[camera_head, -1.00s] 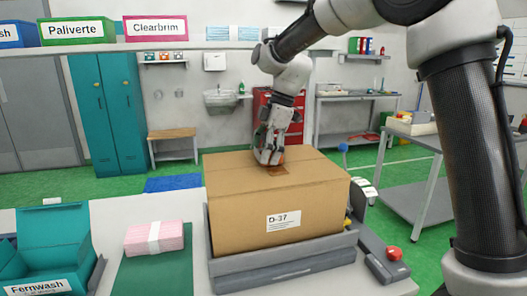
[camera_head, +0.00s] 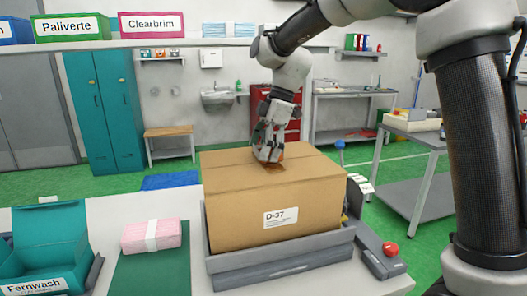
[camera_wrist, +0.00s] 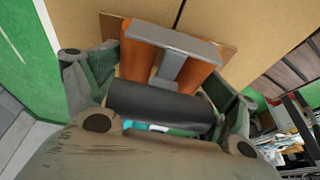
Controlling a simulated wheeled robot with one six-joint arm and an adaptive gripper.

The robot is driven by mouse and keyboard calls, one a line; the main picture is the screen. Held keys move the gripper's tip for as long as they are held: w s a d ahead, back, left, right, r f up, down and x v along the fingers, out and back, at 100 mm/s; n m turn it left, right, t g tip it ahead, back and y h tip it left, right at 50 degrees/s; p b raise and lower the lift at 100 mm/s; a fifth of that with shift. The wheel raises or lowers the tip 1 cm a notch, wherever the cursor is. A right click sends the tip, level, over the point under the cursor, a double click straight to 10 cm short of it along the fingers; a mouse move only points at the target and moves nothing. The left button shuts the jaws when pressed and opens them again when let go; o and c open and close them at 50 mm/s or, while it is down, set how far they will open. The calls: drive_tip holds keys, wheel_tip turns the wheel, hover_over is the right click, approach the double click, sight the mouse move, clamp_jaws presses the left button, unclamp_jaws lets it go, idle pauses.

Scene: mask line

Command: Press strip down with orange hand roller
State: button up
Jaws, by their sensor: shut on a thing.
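My gripper (camera_head: 268,152) is shut on the orange hand roller (camera_wrist: 205,75), just over the top of the cardboard box. In the wrist view the roller shows a dark cylinder, a grey bracket and orange parts, between my fingers. The brown strip (camera_head: 272,167) lies on the top of the box, by the seam; its ends show past the roller in the wrist view (camera_wrist: 110,24). The cardboard box (camera_head: 240,222) bears a D-37 label and sits in a grey cradle (camera_head: 285,270). Whether the roller touches the strip is hard to tell.
A pink bundle (camera_head: 140,238) with a white band lies on a green mat (camera_head: 165,275) left of the box. An open teal box (camera_head: 62,235) marked Fernwash is further left. A red button (camera_head: 390,249) stands right of the cradle.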

sight(264, 135)
drive_tip(key=shift+r, duration=3.75)
drive_tip(key=shift+s, duration=0.1)
